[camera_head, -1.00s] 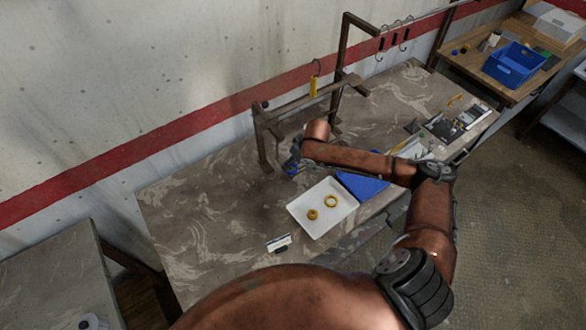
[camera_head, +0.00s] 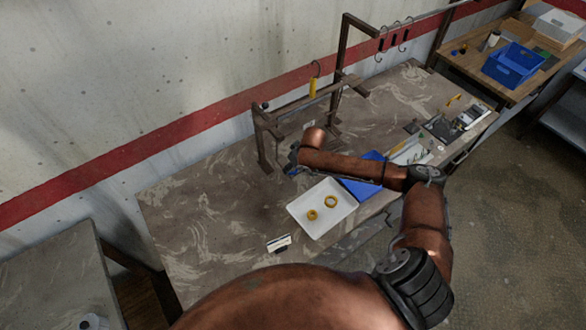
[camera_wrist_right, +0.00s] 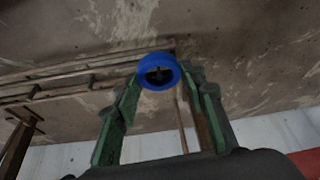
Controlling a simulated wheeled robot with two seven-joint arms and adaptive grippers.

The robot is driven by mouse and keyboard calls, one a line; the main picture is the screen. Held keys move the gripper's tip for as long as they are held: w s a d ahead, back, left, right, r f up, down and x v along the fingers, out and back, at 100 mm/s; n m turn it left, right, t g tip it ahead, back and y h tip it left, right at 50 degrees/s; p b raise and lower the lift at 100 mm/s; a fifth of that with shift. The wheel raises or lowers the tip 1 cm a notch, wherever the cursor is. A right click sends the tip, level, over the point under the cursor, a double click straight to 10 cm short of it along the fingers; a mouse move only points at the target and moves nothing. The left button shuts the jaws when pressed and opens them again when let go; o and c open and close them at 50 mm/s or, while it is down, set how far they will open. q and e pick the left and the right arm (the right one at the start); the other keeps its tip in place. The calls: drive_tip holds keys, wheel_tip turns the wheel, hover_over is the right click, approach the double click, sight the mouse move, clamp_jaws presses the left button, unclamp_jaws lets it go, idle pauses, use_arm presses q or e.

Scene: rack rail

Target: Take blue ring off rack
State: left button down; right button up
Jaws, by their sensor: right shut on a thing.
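A blue ring (camera_wrist_right: 147,82) sits between the fingertips of my right gripper (camera_wrist_right: 158,84) in the wrist view; the gripper is shut on it. Something dark shows inside the ring; I cannot tell what it is. In the head view my right gripper (camera_head: 293,164) is just in front of the dark metal rack (camera_head: 300,103), below its rail and mostly hidden by my arm. My left gripper is not in view.
A white tray (camera_head: 318,226) with two yellow rings stands in front of the gripper. A blue flat piece (camera_head: 364,188) lies beside it, partly behind my arm. A yellow item (camera_head: 312,88) hangs on a hook at the rack. The table's left part is clear.

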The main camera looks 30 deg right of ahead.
drive_tip(key=c, duration=0.4)
drive_tip(key=shift+c, duration=0.2)
